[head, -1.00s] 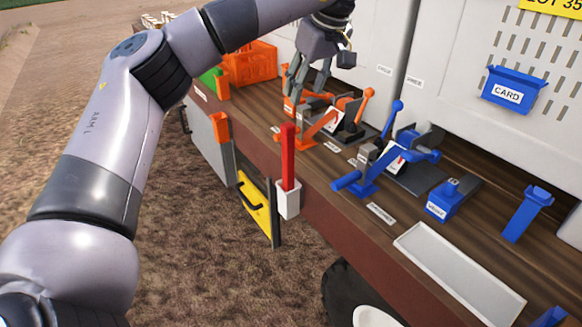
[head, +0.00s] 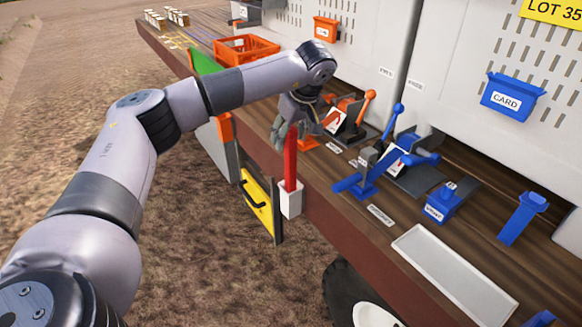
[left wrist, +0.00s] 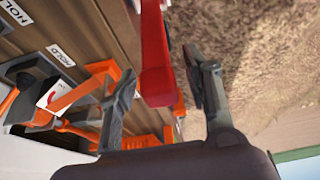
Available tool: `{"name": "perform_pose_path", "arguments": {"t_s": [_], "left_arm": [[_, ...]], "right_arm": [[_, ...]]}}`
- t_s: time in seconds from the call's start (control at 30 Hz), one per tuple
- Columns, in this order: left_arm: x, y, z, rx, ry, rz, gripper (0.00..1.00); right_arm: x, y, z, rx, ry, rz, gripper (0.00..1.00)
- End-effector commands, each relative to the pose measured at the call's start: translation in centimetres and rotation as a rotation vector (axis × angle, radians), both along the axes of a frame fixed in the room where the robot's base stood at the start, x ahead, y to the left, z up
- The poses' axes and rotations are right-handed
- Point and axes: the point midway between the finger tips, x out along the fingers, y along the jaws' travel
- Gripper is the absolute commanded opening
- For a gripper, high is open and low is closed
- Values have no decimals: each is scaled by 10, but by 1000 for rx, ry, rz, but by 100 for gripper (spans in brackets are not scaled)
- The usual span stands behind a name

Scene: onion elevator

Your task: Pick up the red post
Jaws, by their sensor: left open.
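The red post (head: 290,160) stands upright in a white holder (head: 290,199) on the bench's front edge. My left gripper (head: 296,133) is open at the height of the post's upper end, close to it. In the left wrist view the red post (left wrist: 154,55) shows between the two spread fingers of my left gripper (left wrist: 162,62). A gap shows between the right finger and the post. My right gripper is not in view.
Orange clamps (head: 343,122) and blue clamps (head: 395,155) stand on the bench behind the post. An orange crate (head: 246,48) is farther back. A white tray (head: 455,275) lies at the right. A yellow panel (head: 257,203) hangs below the edge.

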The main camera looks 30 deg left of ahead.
Motion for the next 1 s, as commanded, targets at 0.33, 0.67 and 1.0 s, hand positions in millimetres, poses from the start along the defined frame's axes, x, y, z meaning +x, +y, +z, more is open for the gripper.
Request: {"name": "perform_pose_path", "arguments": {"t_s": [0.33, 0.67, 1.0], "left_arm": [[3, 7, -19, -1, 0, 0, 45], [3, 7, -19, -1, 0, 0, 28], [3, 7, -18, -2, -1, -1, 6]], "right_arm": [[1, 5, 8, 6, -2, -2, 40], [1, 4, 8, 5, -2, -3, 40], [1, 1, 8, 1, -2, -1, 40]]}}
